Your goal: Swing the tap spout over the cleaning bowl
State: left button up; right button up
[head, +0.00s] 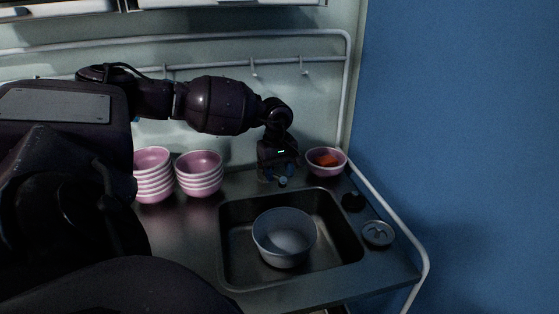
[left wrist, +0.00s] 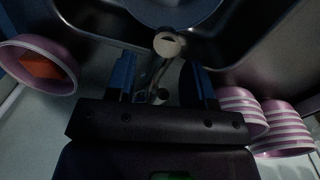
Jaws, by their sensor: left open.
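The cleaning bowl (head: 284,238) is a round grey bowl standing in the sink basin. Part of it also shows at the top of the left wrist view (left wrist: 178,12). The tap is mostly hidden behind my left gripper in the head view; only a small pale round end (head: 283,182) shows below it, at the sink's back edge. In the left wrist view the tap spout (left wrist: 168,45) lies between my blue-tipped fingers, its round end towards the bowl. My left gripper (head: 277,180) is open around the spout; contact cannot be told. My right gripper is not in view.
Two stacks of pink-and-white bowls (head: 200,174) stand left of the sink (head: 228,262). A pink bowl (head: 326,162) with something orange inside stands right of my gripper. A round metal piece (head: 378,234) lies right of the sink. A white rail and blue wall (head: 470,150) bound the right side.

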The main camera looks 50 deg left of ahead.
pick_arm(q)
jog(key=r, duration=0.8)
jog(key=shift+s, duration=0.25)
